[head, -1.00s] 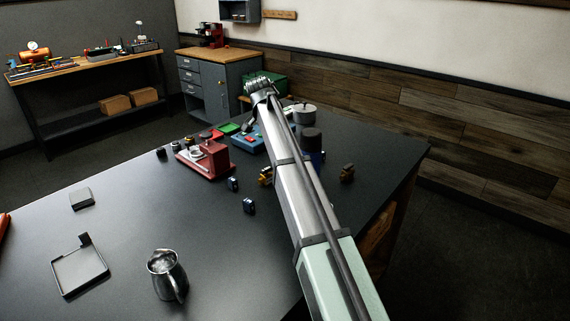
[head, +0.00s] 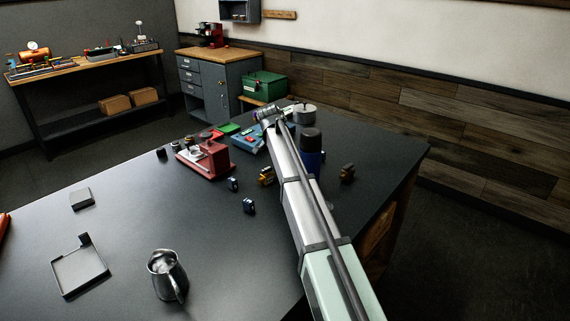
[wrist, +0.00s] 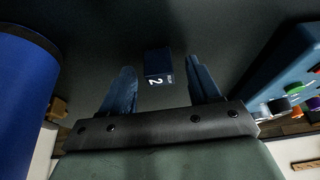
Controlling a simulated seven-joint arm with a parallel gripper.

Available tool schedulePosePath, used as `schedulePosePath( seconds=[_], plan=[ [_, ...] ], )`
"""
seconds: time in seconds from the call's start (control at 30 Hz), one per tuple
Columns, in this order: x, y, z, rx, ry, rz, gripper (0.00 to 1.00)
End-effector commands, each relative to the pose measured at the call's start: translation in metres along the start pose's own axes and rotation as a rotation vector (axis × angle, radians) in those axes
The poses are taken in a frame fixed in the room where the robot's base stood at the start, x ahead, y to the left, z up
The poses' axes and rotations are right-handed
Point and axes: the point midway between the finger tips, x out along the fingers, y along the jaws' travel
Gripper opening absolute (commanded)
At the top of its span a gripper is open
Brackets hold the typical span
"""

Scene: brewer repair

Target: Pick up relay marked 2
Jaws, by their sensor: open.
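The relay marked 2 (wrist: 157,60) is a small dark blue block with a white "2" on its label, seen in the wrist view. My gripper (wrist: 161,68) is open, with a blue finger on each side of the relay and a visible gap on both sides. Whether the relay is fully at fingertip depth is hard to tell. In the head view my gripper (head: 266,114) is at the far end of the table, and the relay there is hidden or too small to make out.
A blue canister with a dark lid (head: 310,148) stands close by; it fills the left of the wrist view (wrist: 24,90). A blue box with coloured knobs (head: 249,143) is on the other side. A red brewer (head: 207,160) and several small blocks stand nearer on the dark table (head: 120,225).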

Motion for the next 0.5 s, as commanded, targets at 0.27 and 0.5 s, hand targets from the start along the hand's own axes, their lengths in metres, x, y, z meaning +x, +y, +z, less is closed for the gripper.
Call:
schedulePosePath(
  seconds=[0.27, 0.5],
  plan=[
    [0.0114, -0.0002, 0.0001, 0.000, 0.001, -0.001, 0.62],
    [0.0112, -0.0002, 0.0002, 0.000, 0.000, -0.001, 0.44]
  ],
)
